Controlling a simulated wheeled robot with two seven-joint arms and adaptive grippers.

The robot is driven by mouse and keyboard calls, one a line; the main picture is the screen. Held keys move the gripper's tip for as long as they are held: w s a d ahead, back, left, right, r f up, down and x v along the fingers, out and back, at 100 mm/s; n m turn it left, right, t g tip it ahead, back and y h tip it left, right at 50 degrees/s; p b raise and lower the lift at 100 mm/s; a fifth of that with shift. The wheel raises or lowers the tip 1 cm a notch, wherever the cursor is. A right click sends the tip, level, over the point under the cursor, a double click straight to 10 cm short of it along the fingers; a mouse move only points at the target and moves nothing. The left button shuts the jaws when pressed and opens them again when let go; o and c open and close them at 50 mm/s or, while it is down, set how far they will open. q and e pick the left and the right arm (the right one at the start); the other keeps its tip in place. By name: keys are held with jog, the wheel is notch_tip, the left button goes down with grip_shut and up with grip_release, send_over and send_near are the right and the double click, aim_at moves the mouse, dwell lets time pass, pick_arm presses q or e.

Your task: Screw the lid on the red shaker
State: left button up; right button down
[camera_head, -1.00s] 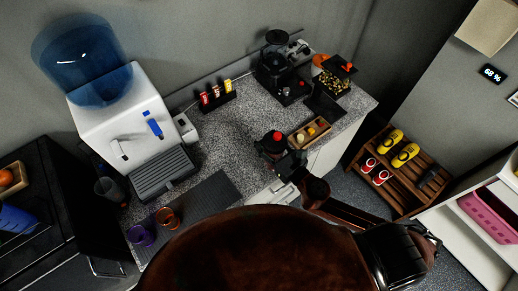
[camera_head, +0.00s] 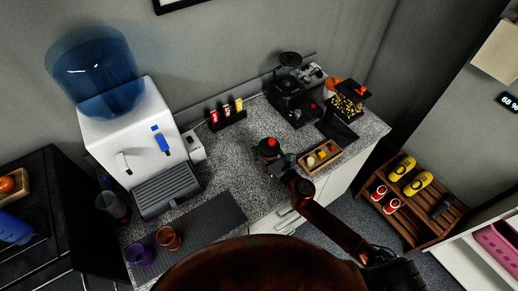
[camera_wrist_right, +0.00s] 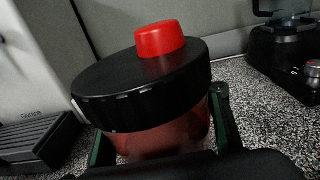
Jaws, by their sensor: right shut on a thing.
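The red shaker (camera_wrist_right: 165,140) shows in the right wrist view as a translucent red body under a wide black lid (camera_wrist_right: 140,88) with a red cap (camera_wrist_right: 160,38). The lid sits over the top of the body; I cannot tell how tight it is. My right gripper (camera_wrist_right: 165,130) is shut on the body just below the lid, one finger on each side. In the head view the black lid with its red cap (camera_head: 269,146) shows over the counter at the tip of my right gripper (camera_head: 278,167), which partly hides the body. My left gripper is not in view.
The speckled counter (camera_head: 225,165) has free room left of the shaker. A wooden tray (camera_head: 319,157) stands to its right, a sachet holder (camera_head: 227,115) and a grinder (camera_head: 290,90) behind. A water dispenser (camera_head: 135,135) and orange (camera_head: 167,238) and purple cups (camera_head: 138,256) are at left.

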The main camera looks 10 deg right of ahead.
jog(key=shift+r, duration=0.1)
jog(key=shift+w+f+b, duration=0.2)
jog(key=shift+f+b, duration=0.3)
jog(key=shift+f, duration=0.5)
jog(key=shift+w+f+b, duration=0.2)
jog(key=shift+f+b, duration=0.3)
jog(key=shift+f, duration=0.45)
jog(key=shift+f, duration=0.2)
jog(key=c, duration=1)
grip_release()
jog(key=shift+o, duration=0.2)
jog(key=shift+r, duration=0.1)
